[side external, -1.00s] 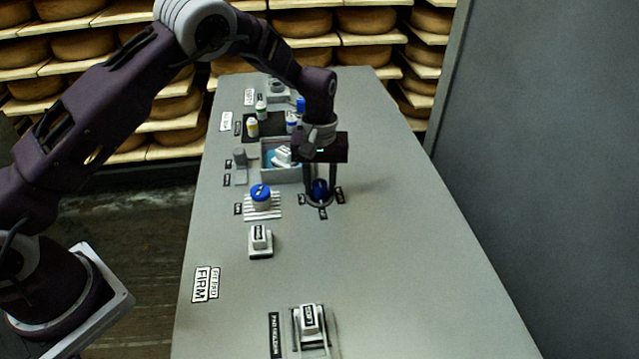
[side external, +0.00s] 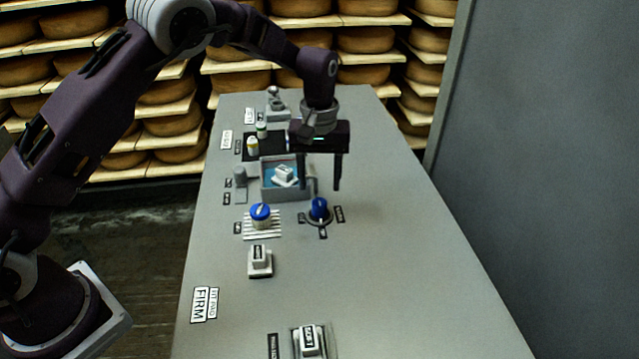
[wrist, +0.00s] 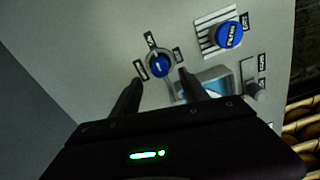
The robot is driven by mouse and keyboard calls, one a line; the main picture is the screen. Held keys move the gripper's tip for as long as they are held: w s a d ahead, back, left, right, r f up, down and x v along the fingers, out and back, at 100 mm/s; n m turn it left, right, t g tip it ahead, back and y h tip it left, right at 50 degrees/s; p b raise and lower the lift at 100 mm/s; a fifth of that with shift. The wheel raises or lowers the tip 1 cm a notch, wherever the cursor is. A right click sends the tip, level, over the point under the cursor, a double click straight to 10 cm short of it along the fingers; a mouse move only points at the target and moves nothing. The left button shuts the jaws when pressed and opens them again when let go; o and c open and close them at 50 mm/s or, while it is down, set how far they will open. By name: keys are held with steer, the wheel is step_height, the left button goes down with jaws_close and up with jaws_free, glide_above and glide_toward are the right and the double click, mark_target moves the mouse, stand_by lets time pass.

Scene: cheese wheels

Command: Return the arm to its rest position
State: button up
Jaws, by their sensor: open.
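My gripper (side external: 319,187) is open and empty, raised above the table in the side view, with its two dark fingers pointing down and apart. Below it and apart from it stands a blue dial knob (side external: 319,208) on a dark round base with small labels around it. In the wrist view my gripper (wrist: 155,88) shows its fingers on either side of the near edge of the picture, and the blue knob (wrist: 160,66) lies beyond the fingertips with nothing gripping it.
A blue-capped round piece (side external: 260,214) sits on a striped pad to the left. A grey tray (side external: 290,194) holds a white block. Two blocks (side external: 259,262) (side external: 309,341) stand nearer the front. The right side of the table (side external: 410,260) is clear. Shelves of cheese wheels (side external: 365,40) line the back.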

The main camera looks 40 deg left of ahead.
steer(key=s+a+r+m+t+h, duration=0.1)
steer(key=s+a+r+m+t, duration=0.2)
steer(key=s+r, duration=1.5)
steer(key=s+a+r+m+t+y, duration=0.1)
steer(key=s+m, duration=0.3)
steer(key=s, duration=1.1)
steer(key=shift+s+a+r+t, duration=0.15)
steer(key=shift+s+a+t, duration=0.25)
steer(key=shift+a+t, duration=0.35)
